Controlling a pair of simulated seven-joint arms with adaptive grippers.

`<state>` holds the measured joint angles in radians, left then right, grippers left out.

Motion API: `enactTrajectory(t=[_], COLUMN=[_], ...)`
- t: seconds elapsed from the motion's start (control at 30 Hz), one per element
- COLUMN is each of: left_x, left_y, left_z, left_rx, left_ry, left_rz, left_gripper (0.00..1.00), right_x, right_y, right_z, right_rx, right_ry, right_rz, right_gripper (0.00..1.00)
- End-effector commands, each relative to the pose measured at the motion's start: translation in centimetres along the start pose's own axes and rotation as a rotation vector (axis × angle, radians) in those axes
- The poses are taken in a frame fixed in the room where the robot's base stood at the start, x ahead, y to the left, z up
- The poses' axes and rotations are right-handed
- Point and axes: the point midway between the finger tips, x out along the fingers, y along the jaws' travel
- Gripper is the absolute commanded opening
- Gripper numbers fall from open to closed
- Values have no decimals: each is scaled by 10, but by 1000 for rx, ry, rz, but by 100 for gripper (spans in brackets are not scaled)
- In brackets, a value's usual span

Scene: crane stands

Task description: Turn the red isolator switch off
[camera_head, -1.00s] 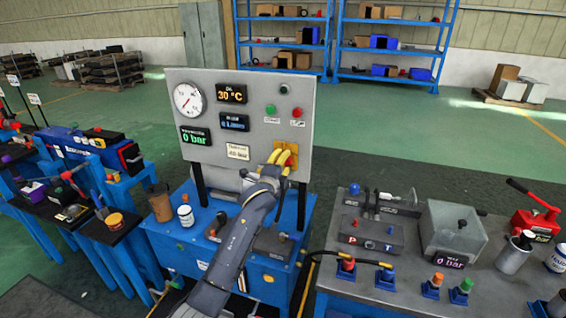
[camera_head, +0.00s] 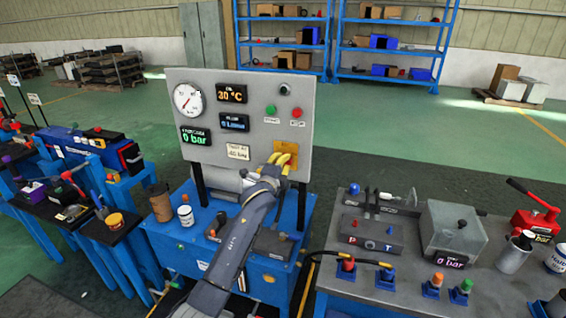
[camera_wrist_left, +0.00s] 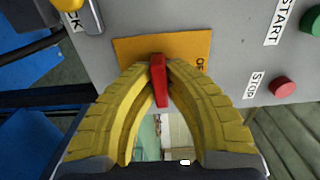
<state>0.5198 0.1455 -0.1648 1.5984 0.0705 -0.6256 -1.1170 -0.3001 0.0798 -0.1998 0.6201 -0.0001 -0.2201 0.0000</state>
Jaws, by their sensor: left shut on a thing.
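The red isolator switch handle (camera_wrist_left: 158,82) sits on an orange-yellow plate (camera_wrist_left: 128,48) on the grey panel. In the wrist view it points nearly straight up and down, with part of a label, "OF", on the plate to its right. My left gripper (camera_wrist_left: 159,70) has its yellow fingers closed on the handle, one on each side. In the head view the left gripper (camera_head: 284,160) is at the panel's lower right, over the orange plate (camera_head: 291,174); its fingers hide the handle there. My right gripper is in neither view.
The red stop button (camera_wrist_left: 283,87) and the green start button (camera_wrist_left: 312,20) are right of the plate in the wrist view. A blue bench (camera_head: 268,288) stands below the panel. A grey bench (camera_head: 400,292) with fittings and a box stands at the right.

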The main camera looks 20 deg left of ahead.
Motion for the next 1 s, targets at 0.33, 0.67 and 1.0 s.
enactTrajectory(t=[0.33, 0.67, 1.0], left_x=[0, 0, 0], left_y=[0, 0, 0], left_z=[0, 0, 0], left_rx=[-177, -489, -813], left_ry=[0, 0, 0], left_rz=[0, -1, -1], left_gripper=[0, 0, 0], right_x=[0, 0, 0], right_y=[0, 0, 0], right_z=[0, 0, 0], right_rx=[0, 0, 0], right_ry=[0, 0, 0], right_rz=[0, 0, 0], right_gripper=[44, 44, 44])
